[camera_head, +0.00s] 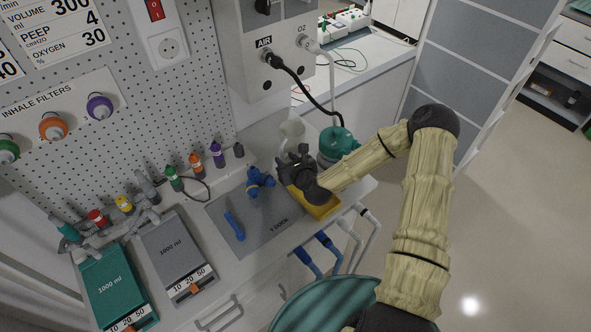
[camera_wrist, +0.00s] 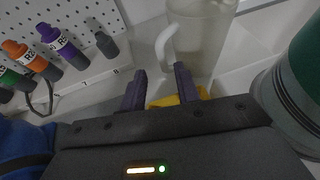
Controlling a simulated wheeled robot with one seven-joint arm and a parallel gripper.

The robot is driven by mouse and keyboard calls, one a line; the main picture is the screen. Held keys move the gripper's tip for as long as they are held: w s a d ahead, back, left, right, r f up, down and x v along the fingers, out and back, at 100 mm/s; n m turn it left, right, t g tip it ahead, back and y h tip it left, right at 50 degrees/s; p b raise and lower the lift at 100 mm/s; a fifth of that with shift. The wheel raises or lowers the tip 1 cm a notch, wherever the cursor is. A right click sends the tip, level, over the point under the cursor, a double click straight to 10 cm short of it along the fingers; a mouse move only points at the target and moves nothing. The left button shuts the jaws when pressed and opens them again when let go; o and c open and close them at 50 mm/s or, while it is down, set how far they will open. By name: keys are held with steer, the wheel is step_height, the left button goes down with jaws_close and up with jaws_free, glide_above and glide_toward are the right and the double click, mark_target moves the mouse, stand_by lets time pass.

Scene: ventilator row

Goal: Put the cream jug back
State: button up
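The cream jug (camera_head: 291,132) stands upright on the counter by the wall, just beyond my gripper (camera_head: 290,165). In the wrist view the jug (camera_wrist: 204,38) is pale and translucent, with its handle (camera_wrist: 166,48) on the left side. My gripper (camera_wrist: 160,82) is open, its two dark fingers apart and pointing toward the jug. The fingertips appear short of the handle, with no clear contact. A yellow object (camera_head: 322,211) lies low by my gripper, partly hidden by it; it also shows behind the fingers in the wrist view (camera_wrist: 165,101).
A green round canister (camera_head: 336,142) stands close right of the jug, with a black hose above. A blue fitting (camera_head: 259,182) and blue stick (camera_head: 234,226) lie on the grey mat (camera_head: 262,228). Hoses hang off the front edge.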

steer(key=b+v, duration=0.1)
steer(key=v, duration=0.6)
steer(key=shift+s+r, duration=0.1)
stand_by(0.4)
steer(key=s+d+n+g, duration=0.1)
steer(key=s+n+g, duration=0.1)
steer(key=n, duration=0.4)
steer(key=s+d+n+g+h, duration=0.1)
steer(key=s+n+g, duration=0.1)
steer(key=n, duration=0.4)
steer(key=s+d+r+n+g, duration=0.1)
steer(key=s+n+g, duration=0.1)
steer(key=n, duration=0.4)
steer(key=shift+s+d+n+g+h, duration=0.15)
steer(key=shift+s+n+g+h, duration=0.2)
steer(key=shift+s, duration=0.45)
steer(key=s+d+r+n+g+h, duration=0.3)
steer(key=s+d+r+n, duration=0.4)
steer(key=s+r+n, duration=0.5)
steer(key=shift+d+r+n, duration=0.15)
steer(key=shift+r+n, duration=0.1)
steer(key=shift+n, duration=0.1)
steer(key=shift+c, duration=0.4)
